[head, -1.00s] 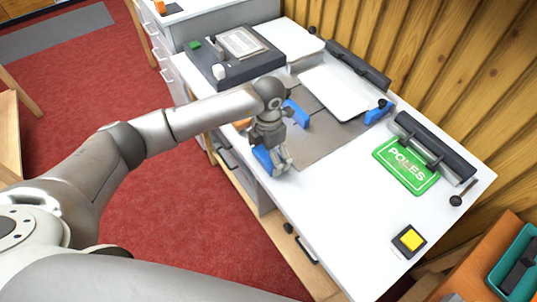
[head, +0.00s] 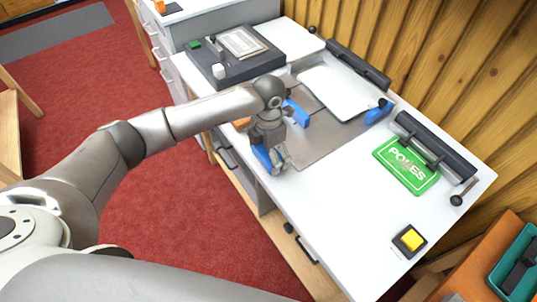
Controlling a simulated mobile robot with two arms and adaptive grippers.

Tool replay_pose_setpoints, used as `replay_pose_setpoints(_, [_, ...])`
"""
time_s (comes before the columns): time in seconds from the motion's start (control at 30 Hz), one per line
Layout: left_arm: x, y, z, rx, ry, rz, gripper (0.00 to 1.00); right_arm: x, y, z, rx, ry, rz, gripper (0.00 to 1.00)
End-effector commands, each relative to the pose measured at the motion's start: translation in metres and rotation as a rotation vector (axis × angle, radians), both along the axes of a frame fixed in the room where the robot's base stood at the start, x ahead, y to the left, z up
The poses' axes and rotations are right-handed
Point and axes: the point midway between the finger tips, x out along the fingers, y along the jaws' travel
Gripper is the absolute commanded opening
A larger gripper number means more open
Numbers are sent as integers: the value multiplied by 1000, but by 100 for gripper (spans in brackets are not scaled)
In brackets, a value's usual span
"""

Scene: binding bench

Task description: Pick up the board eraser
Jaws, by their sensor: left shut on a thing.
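My left gripper (head: 275,160) points down at the near left edge of the white bench and is shut. A blue piece (head: 261,157) shows right at its fingers, partly hidden behind them. It looks like the held board eraser, but its shape is not clear, and I cannot tell whether it touches the bench top. My right gripper is out of view.
A grey plate (head: 318,143) with blue blocks (head: 297,112) and a white sheet (head: 340,92) lies beyond the gripper. A green sign (head: 405,168), a dark bar (head: 435,145) and a yellow button (head: 411,239) are to the right.

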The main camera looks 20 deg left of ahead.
Motion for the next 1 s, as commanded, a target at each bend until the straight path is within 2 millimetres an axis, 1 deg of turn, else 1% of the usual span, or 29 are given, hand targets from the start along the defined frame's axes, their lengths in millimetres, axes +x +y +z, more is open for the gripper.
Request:
replay_pose_setpoints(0.17, [2, 0, 22, -1, -7, -1, 65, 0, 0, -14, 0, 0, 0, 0])
replay_pose_setpoints(0.27, [-11, -1, 36, -2, -4, -3, 65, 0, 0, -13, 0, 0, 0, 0])
replay_pose_setpoints(0.37, [-25, -2, 53, -2, -6, -4, 65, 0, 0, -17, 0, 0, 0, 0])
replay_pose_setpoints(0.5, [-49, -3, 82, -2, -7, -4, 65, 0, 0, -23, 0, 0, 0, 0])
replay_pose_setpoints(0.7, [-89, -6, 98, -2, -4, -3, 65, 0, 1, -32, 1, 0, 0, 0])
replay_pose_setpoints(0.8, [-106, -7, 106, -1, -3, -3, 65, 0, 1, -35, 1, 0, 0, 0])
replay_pose_setpoints(1.0, [-129, -8, 118, -2, -2, -2, 65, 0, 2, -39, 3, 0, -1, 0])
